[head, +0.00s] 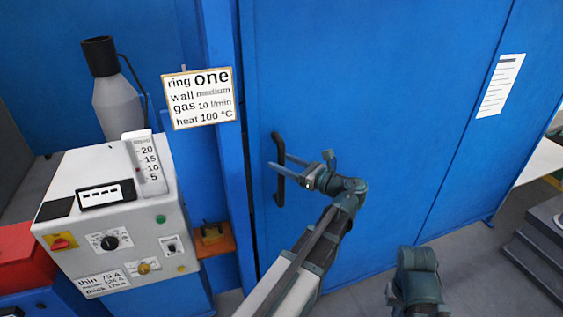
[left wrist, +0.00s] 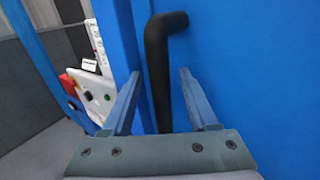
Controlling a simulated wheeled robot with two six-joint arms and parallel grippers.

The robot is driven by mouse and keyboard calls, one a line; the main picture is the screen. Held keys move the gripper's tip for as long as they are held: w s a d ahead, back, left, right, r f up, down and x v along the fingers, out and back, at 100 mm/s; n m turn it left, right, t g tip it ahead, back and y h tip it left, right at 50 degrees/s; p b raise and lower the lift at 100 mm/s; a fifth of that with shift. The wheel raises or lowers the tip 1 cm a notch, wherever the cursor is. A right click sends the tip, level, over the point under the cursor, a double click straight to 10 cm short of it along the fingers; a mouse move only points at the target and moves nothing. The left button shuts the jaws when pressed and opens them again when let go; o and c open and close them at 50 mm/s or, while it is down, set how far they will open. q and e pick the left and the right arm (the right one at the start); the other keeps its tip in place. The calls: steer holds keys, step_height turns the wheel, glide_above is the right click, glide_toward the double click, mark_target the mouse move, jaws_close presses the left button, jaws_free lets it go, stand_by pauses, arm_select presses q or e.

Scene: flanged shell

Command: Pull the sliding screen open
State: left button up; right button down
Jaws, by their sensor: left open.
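The sliding screen (head: 350,100) is a large blue panel with a black bar handle (head: 279,195) standing upright near its left edge. My left gripper (head: 279,162) is at the handle, with its fingers pointing left across it. In the left wrist view the black handle (left wrist: 157,70) rises between the two fingers of the open left gripper (left wrist: 159,74), with a gap seen on each side. The handle's lower end is hidden behind the gripper body there. Of my right arm, only a dark link shows at the bottom right of the head view; its gripper is out of view.
A grey control box (head: 120,215) with knobs stands left of the screen. A sign (head: 197,97) hangs above it, and an orange ledge (head: 215,243) juts out beside it. A white paper (head: 501,86) is on the blue wall at right. Dark grey steps (head: 545,235) stand far right.

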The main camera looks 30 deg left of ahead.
arm_select(q)
steer(key=shift+a, duration=0.35)
jaws_close()
stand_by(1.3)
